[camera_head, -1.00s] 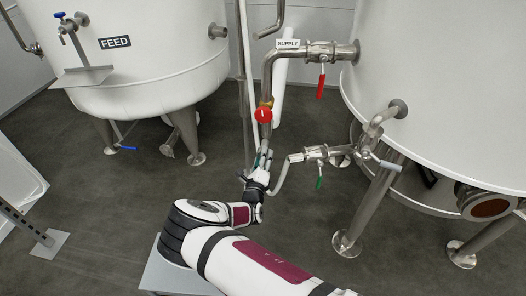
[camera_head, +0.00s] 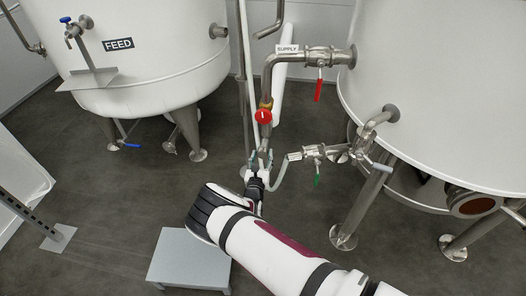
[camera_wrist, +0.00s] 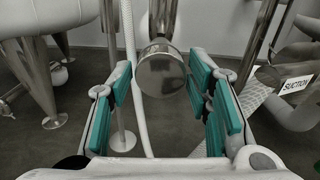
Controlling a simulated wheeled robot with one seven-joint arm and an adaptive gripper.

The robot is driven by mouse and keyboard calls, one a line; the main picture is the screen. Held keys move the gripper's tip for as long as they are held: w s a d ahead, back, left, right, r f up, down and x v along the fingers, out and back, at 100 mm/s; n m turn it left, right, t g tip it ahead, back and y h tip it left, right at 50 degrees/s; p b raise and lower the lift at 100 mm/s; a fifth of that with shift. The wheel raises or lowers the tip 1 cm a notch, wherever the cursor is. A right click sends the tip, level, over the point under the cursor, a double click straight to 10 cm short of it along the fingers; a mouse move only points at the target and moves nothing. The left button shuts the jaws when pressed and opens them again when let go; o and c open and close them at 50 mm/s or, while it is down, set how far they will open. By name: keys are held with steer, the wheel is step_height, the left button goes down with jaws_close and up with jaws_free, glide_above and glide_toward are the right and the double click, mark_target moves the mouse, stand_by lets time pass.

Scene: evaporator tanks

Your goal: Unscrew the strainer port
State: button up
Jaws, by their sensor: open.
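The strainer port shows in the wrist view as a round metal end cap (camera_wrist: 160,72) on a metal pipe, facing my camera. In the head view the pipe's lower end (camera_head: 265,143) hangs below the red round handle, just beyond my gripper. My gripper (camera_head: 259,161) is open below it. In the wrist view my gripper (camera_wrist: 161,88) has its teal finger pads on either side of the cap, with a clear gap on the left and a smaller one on the right. The cap looks nearer the right finger, and I see no contact.
A red-handled supply valve (camera_head: 319,88) is at upper right. A green-handled valve (camera_head: 316,180) with a pale hose (camera_head: 281,173) is close right of my gripper. The feed tank (camera_head: 150,60) stands left, another tank (camera_head: 440,90) right. Open floor (camera_head: 110,200) lies left.

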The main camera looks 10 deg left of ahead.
steer(key=m+p, duration=0.1)
steer(key=m, duration=0.2)
steer(key=shift+m+p, duration=0.35)
steer(key=shift+m, duration=0.05)
steer(key=m+p, duration=0.1)
steer(key=m, duration=0.3)
steer(key=m+p, duration=0.2)
steer(key=m, duration=0.3)
steer(key=shift+r, duration=0.1)
steer(key=m+p, duration=0.1)
steer(key=m, duration=0.2)
jaws_close()
steer(key=shift+f+n+b, duration=0.2)
steer(key=shift+n+b, duration=0.4)
steer(key=shift+n, duration=0.6)
steer(key=n+b, duration=0.1)
steer(key=n, duration=0.1)
steer(key=shift+r+n, duration=0.1)
steer(key=shift+n, duration=0.3)
